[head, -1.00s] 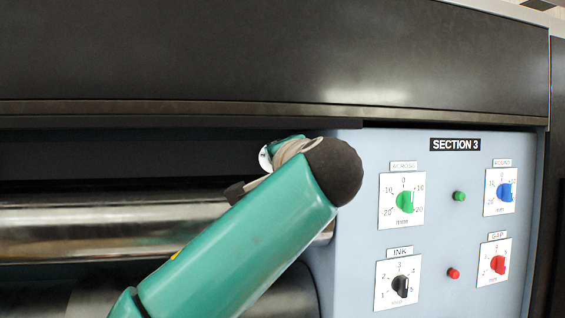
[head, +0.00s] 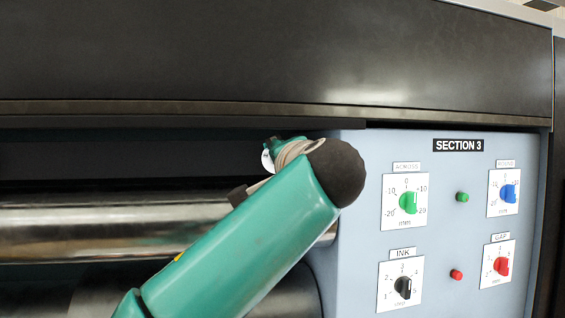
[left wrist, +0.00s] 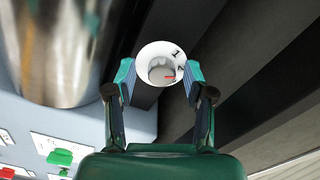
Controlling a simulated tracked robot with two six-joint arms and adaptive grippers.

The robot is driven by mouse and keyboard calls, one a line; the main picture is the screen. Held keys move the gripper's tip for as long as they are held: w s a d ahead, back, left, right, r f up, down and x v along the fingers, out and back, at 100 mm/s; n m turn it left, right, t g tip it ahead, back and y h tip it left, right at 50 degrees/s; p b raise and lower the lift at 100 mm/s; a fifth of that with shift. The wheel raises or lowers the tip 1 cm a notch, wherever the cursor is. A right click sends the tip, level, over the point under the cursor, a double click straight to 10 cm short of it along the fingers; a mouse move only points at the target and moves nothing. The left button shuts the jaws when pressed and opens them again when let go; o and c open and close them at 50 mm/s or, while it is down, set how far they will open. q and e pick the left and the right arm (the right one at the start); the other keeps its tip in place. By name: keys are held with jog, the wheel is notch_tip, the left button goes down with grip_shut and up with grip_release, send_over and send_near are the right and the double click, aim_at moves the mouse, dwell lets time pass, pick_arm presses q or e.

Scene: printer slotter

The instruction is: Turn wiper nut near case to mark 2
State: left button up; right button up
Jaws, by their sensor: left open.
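In the head view, an edge of the white dial (head: 267,160) shows beside my teal left arm, which hides the nut and most of the gripper. My right gripper is out of view.
The grey-blue case (head: 345,250) marked SECTION 3 stands right of my left arm, with green, blue, black and red knobs. A shiny metal roller (head: 110,228) lies to the left. A dark cover (head: 270,60) runs above, leaving a narrow gap.

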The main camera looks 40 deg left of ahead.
pick_arm(q)
jog(key=shift+s, duration=0.1)
jog(key=v, duration=1.2)
jog(key=shift+f, duration=0.15)
